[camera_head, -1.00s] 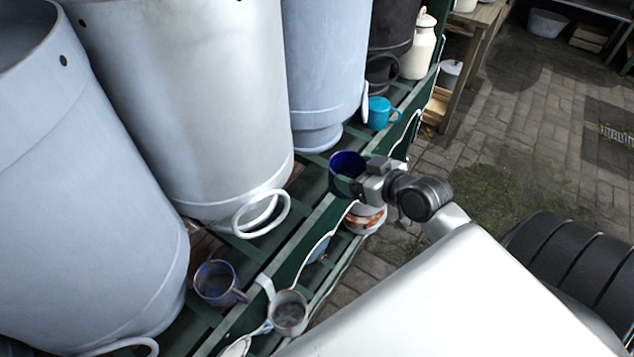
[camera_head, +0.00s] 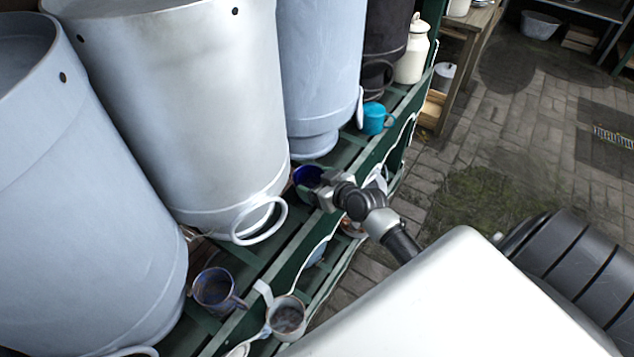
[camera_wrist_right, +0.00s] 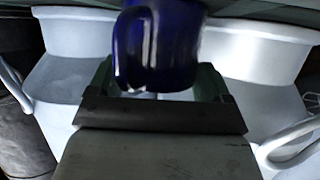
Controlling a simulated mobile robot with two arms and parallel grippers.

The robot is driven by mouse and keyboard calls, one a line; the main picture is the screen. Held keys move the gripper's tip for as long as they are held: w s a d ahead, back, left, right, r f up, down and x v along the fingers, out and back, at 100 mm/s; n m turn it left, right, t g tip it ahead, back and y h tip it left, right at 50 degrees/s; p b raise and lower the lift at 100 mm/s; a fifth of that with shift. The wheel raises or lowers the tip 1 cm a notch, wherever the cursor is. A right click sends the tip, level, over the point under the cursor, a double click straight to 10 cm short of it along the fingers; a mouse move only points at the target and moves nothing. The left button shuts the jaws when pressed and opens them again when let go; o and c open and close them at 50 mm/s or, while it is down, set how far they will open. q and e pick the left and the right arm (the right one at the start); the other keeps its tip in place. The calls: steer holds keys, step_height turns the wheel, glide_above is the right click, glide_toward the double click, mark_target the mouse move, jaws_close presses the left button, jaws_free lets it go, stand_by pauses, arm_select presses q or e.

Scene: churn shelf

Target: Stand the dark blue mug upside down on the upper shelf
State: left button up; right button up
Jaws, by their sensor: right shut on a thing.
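The dark blue mug (camera_head: 305,177) is held at the shelf's front edge, between the silver churn and the pale blue churn behind it. Its deep blue inside shows from above, so its mouth faces up. My right gripper (camera_head: 322,188) is shut on it; in the right wrist view the mug (camera_wrist_right: 157,45) sits between the fingers, its upper part cut by the frame. The green upper shelf (camera_head: 347,148) runs along under the churns. I cannot tell whether the mug touches it. My left gripper is not in view.
A silver churn (camera_head: 190,110) and a pale blue churn (camera_head: 322,70) crowd the shelf behind the mug. A turquoise mug (camera_head: 374,118) stands farther along. A blue-grey mug (camera_head: 215,288) stands nearer, and a grey mug (camera_head: 286,315) is at the front rail.

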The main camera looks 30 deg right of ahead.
steer(key=o, duration=0.9)
steer(key=shift+f, duration=0.25)
steer(key=b+v, duration=0.2)
steer(key=v, duration=0.9)
steer(key=s+f+m+g+h, duration=0.1)
steer(key=s+f+g, duration=0.25)
steer(key=f, duration=0.95)
steer(key=s+f+m+g+h, duration=0.15)
steer(key=s+f, duration=0.35)
steer(key=f, duration=0.8)
steer(key=s+a+f+n+g, duration=0.1)
steer(key=s+a+f+g, duration=0.1)
steer(key=s+f, duration=0.4)
steer(key=s+a+f+n+g, duration=0.1)
steer(key=s+a+f+g, duration=0.2)
steer(key=s+f, duration=0.3)
steer(key=s+a+f+n+g, duration=0.1)
steer(key=s+a+f, duration=0.4)
steer(key=s, duration=0.8)
steer(key=shift+s+a+f+g, duration=0.1)
steer(key=shift+s+f+g, duration=0.1)
steer(key=shift+f+g, duration=0.5)
